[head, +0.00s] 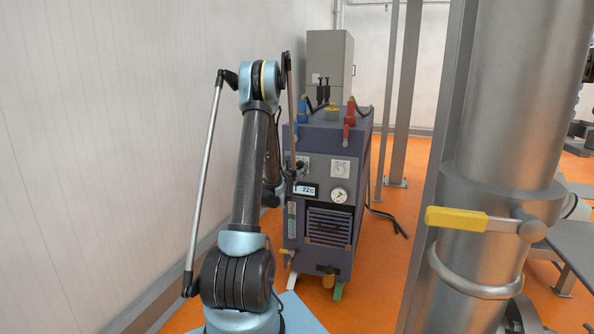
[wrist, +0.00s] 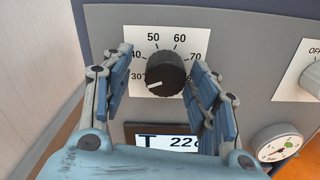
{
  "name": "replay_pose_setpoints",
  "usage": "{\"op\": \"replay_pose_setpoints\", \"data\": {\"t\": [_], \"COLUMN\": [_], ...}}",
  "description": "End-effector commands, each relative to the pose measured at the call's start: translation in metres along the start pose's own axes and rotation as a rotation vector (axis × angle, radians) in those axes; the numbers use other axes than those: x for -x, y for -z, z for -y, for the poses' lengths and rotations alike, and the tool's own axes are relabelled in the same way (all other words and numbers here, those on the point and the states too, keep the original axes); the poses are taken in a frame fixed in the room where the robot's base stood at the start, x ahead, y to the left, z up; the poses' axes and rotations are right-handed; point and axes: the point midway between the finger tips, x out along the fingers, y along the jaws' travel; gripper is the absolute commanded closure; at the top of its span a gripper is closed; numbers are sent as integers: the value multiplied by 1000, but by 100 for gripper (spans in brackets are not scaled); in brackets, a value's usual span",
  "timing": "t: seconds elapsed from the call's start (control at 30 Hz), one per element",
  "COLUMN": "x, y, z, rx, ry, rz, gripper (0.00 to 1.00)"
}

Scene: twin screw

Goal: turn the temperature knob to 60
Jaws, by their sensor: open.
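The temperature knob (wrist: 170,73) is a round black knob on a white dial plate (wrist: 140,38) in the wrist view. The plate is printed 30 at lower left, 40, 50, 60 at the top right, and 70 at right. The knob's white pointer line points left and slightly down, near 30. My gripper (wrist: 161,78) is open, with one finger left of the knob and one right of it. The left finger stands clear; I cannot tell whether the right one touches. In the head view my gripper (head: 293,172) is at the panel and mostly hides this knob.
The dark machine (head: 325,215) has a display (wrist: 178,141) reading about 22 below the knob, a second knob (wrist: 312,78) marked OFF at right, and a gauge (wrist: 279,144). A wall (head: 100,150) stands at left. A large metal cylinder (head: 505,120) with a yellow-handled valve (head: 457,217) is at right.

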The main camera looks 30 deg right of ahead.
Motion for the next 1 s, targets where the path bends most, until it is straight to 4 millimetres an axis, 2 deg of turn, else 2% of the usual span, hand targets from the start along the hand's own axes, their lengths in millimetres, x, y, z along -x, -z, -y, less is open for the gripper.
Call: {"op": "replay_pose_setpoints", "data": {"t": [0.17,0.37,0.77,1.0], "x": [-2,-3,-3,-4], "y": [-1,-2,-2,-2], "z": [7,10,10,10], "rx": [0,0,-38,-176], "ry": [7,11,10,10], "rz": [1,2,2,3], "gripper": [46,89,90,90]}}
